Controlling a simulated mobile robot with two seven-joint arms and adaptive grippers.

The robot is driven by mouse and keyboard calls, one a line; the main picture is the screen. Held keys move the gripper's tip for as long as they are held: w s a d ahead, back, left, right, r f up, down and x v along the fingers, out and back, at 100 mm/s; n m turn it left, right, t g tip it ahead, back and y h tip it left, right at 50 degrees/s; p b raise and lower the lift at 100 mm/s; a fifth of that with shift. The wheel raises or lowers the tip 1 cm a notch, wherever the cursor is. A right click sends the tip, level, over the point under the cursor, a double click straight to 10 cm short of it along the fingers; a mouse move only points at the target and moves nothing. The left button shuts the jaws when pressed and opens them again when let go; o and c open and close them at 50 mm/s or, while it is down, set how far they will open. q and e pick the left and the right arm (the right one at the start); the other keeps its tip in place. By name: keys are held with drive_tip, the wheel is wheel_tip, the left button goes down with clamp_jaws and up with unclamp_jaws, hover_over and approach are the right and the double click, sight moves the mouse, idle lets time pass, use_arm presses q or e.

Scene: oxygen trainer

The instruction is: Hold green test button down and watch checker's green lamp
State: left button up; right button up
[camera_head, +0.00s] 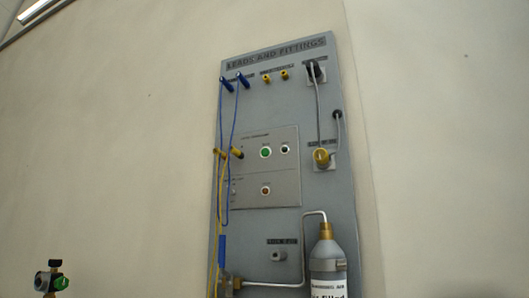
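A grey board (275,225) headed "LEADS AND FITTINGS" stands against the wall. On it is a grey checker-like panel (288,175) with a round green part (265,153), which looks like the green test button. A small dark round part with a pale rim (285,149) sits to its right; I cannot tell if it is the lamp. No lit green lamp is clear. A reddish-brown round part (266,190) is below. The small labels are unreadable. Neither of my grippers is in view, and nothing touches the green part.
Blue leads (237,120) and a yellow lead (220,205) hang down the board's left side. A grey cylinder (328,262) with a bent metal pipe is at lower right. A brass fitting with a green knob (61,283) shows at bottom left. The wall beside the board is bare.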

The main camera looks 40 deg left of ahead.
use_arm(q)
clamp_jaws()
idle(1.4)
